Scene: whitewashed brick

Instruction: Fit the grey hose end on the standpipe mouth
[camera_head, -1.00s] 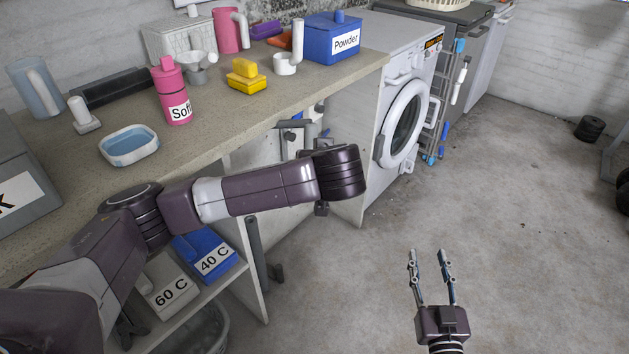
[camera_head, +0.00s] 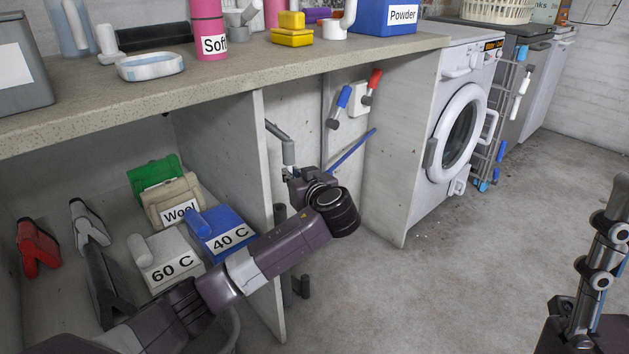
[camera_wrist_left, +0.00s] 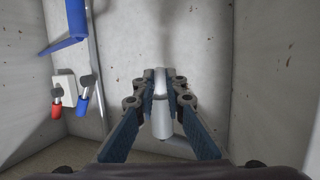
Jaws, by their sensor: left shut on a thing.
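My left gripper (camera_wrist_left: 161,88) is shut on the grey hose end (camera_wrist_left: 161,117), a short grey tube with a bend. In the head view the hose end (camera_head: 288,152) shows just above my left gripper (camera_head: 293,174), in the bay between the counter's side panel and the washing machine. A dark grey upright pipe (camera_head: 281,230), seemingly the standpipe, stands below the gripper, apart from the hose end. Its mouth is not clearly seen. My right gripper (camera_head: 603,250) is cut by the right edge; its opening cannot be told.
Blue (camera_head: 340,102) and red (camera_head: 372,86) taps are on the back wall, with a blue rod (camera_head: 352,152) below. The washing machine (camera_head: 425,130) bounds the bay on the right. The counter (camera_head: 230,66) lies above; labelled boxes sit underneath.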

